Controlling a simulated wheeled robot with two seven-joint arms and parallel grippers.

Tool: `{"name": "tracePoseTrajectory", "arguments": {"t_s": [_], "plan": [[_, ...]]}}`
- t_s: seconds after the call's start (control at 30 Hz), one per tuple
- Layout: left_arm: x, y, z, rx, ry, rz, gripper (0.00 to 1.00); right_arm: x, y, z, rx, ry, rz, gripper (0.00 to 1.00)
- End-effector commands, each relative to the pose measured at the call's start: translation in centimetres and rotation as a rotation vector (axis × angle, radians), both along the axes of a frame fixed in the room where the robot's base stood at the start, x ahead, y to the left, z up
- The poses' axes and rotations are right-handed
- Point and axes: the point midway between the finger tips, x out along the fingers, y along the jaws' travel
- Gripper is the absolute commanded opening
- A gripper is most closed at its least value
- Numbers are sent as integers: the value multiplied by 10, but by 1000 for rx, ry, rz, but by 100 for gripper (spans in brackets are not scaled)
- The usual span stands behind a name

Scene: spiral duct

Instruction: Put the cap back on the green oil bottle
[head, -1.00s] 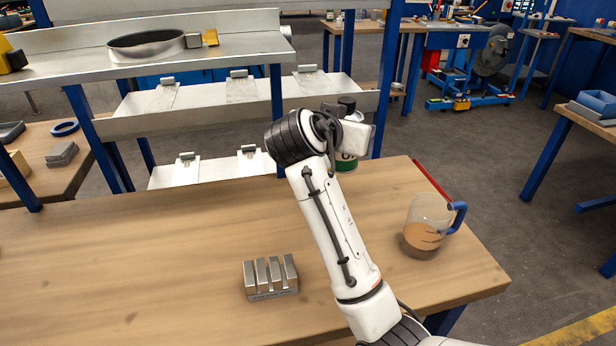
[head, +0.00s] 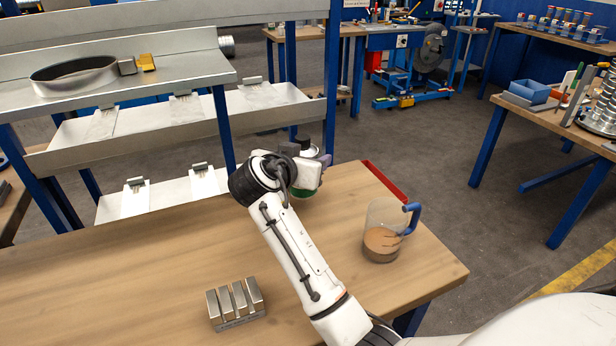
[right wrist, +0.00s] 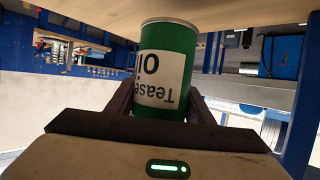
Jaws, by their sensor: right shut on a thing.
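The green oil bottle (right wrist: 166,82) stands upright with a white label, seen upside down in the right wrist view. In the head view its green lower part (head: 303,192) shows below my gripper, and a dark top shows above it. My right gripper (head: 312,172) is shut on the bottle's body near the table's far edge; its fingers flank the bottle in the right wrist view (right wrist: 160,103). I cannot tell whether the bottle's base touches the table. I cannot make out a separate cap. My left gripper is not in view.
The wooden table (head: 150,260) holds a slotted metal block (head: 236,306) in front and a clear jug (head: 383,230) with brown liquid at right. A metal shelf rack (head: 170,115) stands behind. The table's left part is clear.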

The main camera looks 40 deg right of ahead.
Motion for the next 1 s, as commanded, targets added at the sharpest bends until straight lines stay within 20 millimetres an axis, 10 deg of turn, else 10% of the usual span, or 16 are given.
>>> {"name": "tracePoseTrajectory", "arguments": {"t_s": [1.0], "plan": [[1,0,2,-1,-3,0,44,0,0,-44,-1,-3,0,0]]}}
